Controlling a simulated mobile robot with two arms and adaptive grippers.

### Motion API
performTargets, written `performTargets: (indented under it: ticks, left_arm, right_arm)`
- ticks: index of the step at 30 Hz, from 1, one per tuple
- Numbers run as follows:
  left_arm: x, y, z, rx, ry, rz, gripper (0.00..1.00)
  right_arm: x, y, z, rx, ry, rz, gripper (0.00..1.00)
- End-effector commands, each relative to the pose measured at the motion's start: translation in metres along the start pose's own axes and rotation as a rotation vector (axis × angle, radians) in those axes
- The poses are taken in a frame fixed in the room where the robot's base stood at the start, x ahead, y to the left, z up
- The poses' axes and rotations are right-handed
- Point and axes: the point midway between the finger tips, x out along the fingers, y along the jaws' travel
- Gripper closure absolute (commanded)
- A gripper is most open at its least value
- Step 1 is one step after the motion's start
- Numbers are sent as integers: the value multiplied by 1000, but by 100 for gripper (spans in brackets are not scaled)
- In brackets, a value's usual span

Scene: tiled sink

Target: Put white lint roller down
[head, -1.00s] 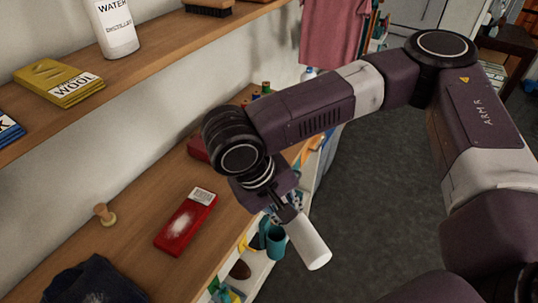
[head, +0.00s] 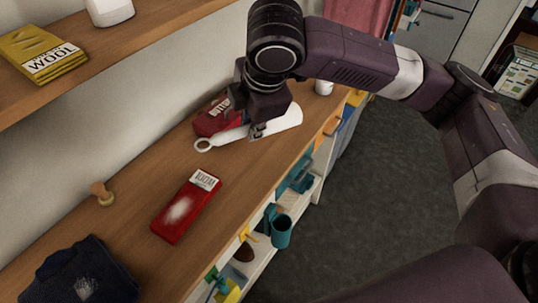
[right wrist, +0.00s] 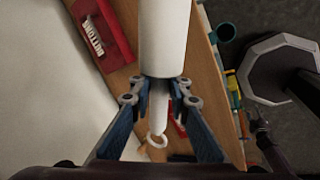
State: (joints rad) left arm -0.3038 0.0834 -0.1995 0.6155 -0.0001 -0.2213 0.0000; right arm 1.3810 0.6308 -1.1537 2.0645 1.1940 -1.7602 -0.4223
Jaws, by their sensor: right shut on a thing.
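The white lint roller (head: 284,119) lies across my right gripper (head: 258,130) at the wooden counter, just in front of a red buttons box. Its handle with a ring end (head: 203,145) points left, its thick roll points right. In the right wrist view the lint roller (right wrist: 165,38) runs down the middle, and my right gripper (right wrist: 160,97) is shut on its handle between the blue-padded fingers. I cannot tell whether the roller touches the counter (head: 150,190) or is slightly above it. My left gripper is not in view.
The red buttons box (head: 213,118) is right behind the roller. Another red box (head: 186,206), a small wooden knob (head: 102,193) and dark folded cloth (head: 80,275) lie nearer. A white cup (head: 324,87) stands farther along. An upper shelf holds yellow wool packs (head: 42,52).

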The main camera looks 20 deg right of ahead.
Motion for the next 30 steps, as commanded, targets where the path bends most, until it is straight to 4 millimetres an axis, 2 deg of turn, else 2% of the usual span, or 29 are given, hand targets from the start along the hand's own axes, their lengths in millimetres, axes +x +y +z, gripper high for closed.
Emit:
performTargets:
  ticks: [4,9,18,23,30]
  left_arm:
    - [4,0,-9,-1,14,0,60]
    - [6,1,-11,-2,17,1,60]
    - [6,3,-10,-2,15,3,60]
    - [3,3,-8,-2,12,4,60]
    - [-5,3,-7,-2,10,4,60]
  right_arm:
    - [1,18,6,-168,78,-2,100]
    - [0,34,16,-336,148,-3,100]
    - [3,44,26,-467,197,-2,100]
    - [32,30,26,-472,198,-8,100]
    - [92,5,26,-470,199,-8,100]
